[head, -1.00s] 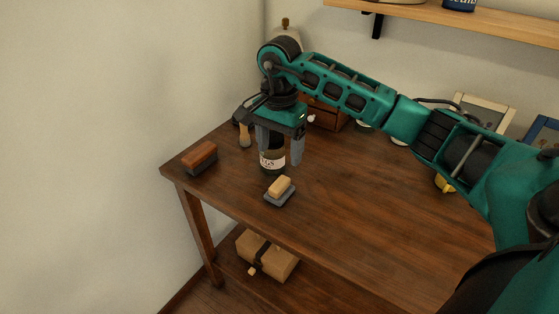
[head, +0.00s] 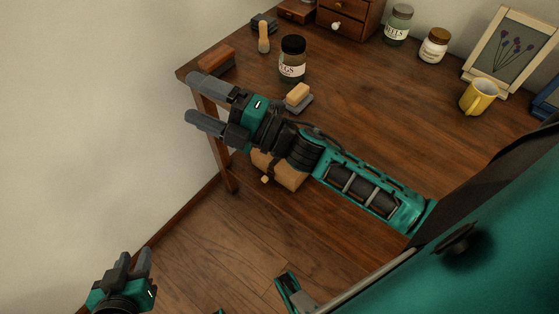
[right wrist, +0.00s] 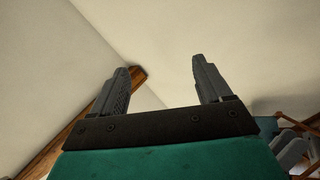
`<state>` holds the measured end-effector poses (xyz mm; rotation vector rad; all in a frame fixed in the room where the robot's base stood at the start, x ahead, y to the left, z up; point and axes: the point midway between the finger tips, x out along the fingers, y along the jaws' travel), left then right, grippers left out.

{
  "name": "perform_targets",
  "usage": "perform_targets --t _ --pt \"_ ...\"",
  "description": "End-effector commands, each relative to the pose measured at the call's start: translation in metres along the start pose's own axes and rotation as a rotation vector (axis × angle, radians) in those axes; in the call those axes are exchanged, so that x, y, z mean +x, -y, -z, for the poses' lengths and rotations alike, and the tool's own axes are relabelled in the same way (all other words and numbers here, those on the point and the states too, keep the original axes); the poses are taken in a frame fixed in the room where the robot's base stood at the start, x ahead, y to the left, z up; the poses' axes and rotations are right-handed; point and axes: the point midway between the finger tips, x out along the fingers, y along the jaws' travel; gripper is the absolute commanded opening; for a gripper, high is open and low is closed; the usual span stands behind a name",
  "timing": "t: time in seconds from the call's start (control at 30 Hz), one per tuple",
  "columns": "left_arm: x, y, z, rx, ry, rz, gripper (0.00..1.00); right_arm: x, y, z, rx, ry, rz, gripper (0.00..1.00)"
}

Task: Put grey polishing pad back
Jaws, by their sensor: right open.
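A tan block sits on a flat grey pad (head: 303,105) near the front edge of the desk, in the head view. A dark blue-grey block (head: 263,22) lies at the back left behind the shaving-type brush; I cannot tell for sure which grey item is the polishing pad. My right gripper (head: 206,104) is open and empty, left of the tan-topped pad near the desk's left front corner, fingers pointing left.
A dark-lidded jar (head: 292,62), a brush (head: 264,40) and a red-brown brush block (head: 217,61) stand close by on the desk. A yellow mug (head: 479,98), a framed picture (head: 509,55) and jars are to the right.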

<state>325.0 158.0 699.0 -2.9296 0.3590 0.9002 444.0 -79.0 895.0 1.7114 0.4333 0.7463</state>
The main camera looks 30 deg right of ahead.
Motion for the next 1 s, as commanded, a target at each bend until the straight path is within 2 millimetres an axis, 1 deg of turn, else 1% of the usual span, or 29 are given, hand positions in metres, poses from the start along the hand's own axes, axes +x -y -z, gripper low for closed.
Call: perform_targets --t 0.03,0.07,0.1,0.17,0.2,0.3,0.4,0.5,0.53,0.77,0.87,1.0 --pt "0.000 0.000 0.000 0.000 -0.001 0.000 0.34 -0.021 0.020 -0.013 0.227 0.161 0.033 0.78" --pt "0.000 0.000 0.000 0.000 -0.001 0.000 0.34 -0.034 0.031 -0.020 0.352 0.251 0.049 0.78" --pt "0.000 0.000 0.000 0.000 -0.001 0.000 0.34 -0.051 0.047 -0.028 0.507 0.363 0.071 0.78" --pt "0.000 0.000 0.001 0.000 -0.001 0.000 0.34 -0.080 0.072 -0.033 0.724 0.520 0.101 0.78" --pt "0.000 0.000 0.001 0.000 -0.001 0.000 0.34 -0.099 0.089 -0.033 0.855 0.618 0.120 0.78" --pt "0.000 0.000 0.001 0.000 -0.001 0.000 0.34 -0.143 0.123 -0.024 1.133 0.827 0.159 0.78" --pt "0.000 0.000 0.001 0.001 -0.001 0.000 0.34 -0.172 0.144 -0.012 1.312 0.965 0.182 0.78" --pt "0.000 0.000 0.001 0.001 -0.001 0.001 0.34 -0.186 0.153 -0.005 1.393 1.030 0.193 0.78" --pt "0.000 0.001 0.001 0.001 -0.001 0.001 0.34 -0.188 0.155 -0.004 1.405 1.038 0.194 0.78" --pt "0.000 0.001 0.000 0.004 -0.001 0.001 0.34 -0.188 0.155 -0.004 1.408 1.040 0.196 0.78" --pt "-0.003 0.002 0.004 0.005 -0.001 0.002 0.34 -0.188 0.152 -0.004 1.406 1.041 0.196 0.78" --pt "-0.014 0.004 0.019 0.010 -0.003 0.010 0.34 -0.188 0.136 -0.003 1.396 1.048 0.193 0.78"
